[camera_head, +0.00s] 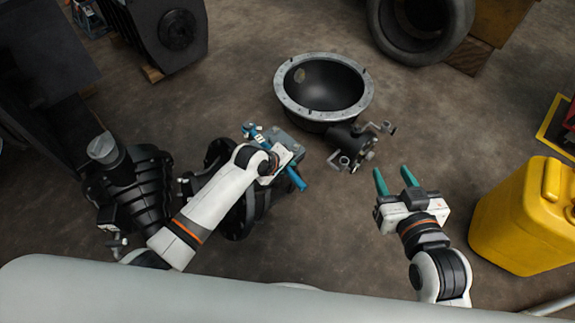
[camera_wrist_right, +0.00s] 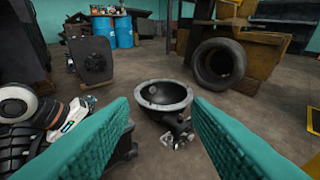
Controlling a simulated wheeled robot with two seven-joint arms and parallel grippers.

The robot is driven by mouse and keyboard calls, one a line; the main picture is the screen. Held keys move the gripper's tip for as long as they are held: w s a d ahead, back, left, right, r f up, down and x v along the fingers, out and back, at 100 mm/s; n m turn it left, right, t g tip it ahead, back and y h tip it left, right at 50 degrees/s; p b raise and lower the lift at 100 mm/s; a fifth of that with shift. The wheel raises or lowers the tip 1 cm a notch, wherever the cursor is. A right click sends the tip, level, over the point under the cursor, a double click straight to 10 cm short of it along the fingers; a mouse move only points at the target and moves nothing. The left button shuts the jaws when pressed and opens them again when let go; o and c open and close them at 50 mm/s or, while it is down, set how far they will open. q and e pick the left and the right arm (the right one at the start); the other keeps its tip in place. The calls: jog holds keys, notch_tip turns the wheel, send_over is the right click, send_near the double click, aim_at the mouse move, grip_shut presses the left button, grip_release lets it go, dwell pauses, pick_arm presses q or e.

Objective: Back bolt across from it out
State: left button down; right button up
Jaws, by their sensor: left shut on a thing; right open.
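My left gripper (camera_head: 282,160) is shut on a blue tool (camera_head: 298,180), above a black machine part with round flanges (camera_head: 238,215). The gripper and forearm hide much of this part. The tool's other end shows up and left of the gripper, beside a grey block. No single bolt can be made out, and the tool's contact with the part is hidden. My right gripper (camera_head: 394,182) is open and empty, apart from everything. Its two teal fingers frame the right wrist view (camera_wrist_right: 165,125).
A black bowl-shaped housing with a grey rim (camera_head: 322,88) stands on the floor ahead, with a bracketed fitting (camera_head: 358,145) in front. A yellow canister (camera_head: 525,215) stands at the right. Floor between my right gripper and the canister is clear.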

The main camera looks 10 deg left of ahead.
jog(key=s+r+t+y+b, duration=0.1)
jog(key=r+t+y+b, duration=0.1)
jog(key=r+t, duration=0.4)
jog(key=s+a+r+t+y+b, duration=0.1)
jog(key=s+r+t+y+b, duration=0.1)
jog(key=r+t, duration=0.4)
jog(key=shift+s+a+r+y, duration=0.25)
jog(key=shift+a+r+y, duration=0.05)
jog(key=shift+r, duration=1.25)
jog(key=shift+w, duration=0.2)
jog(key=shift+w+a+f+g+h+p, duration=0.1)
jog(key=shift+w+f+g+h+p, duration=0.2)
jog(key=shift+w+f+g, duration=0.4)
jog(key=shift+w+f+g+h+p, duration=0.1)
jog(key=shift+w+f+g+h, duration=0.35)
jog(key=shift+f+g, duration=0.35)
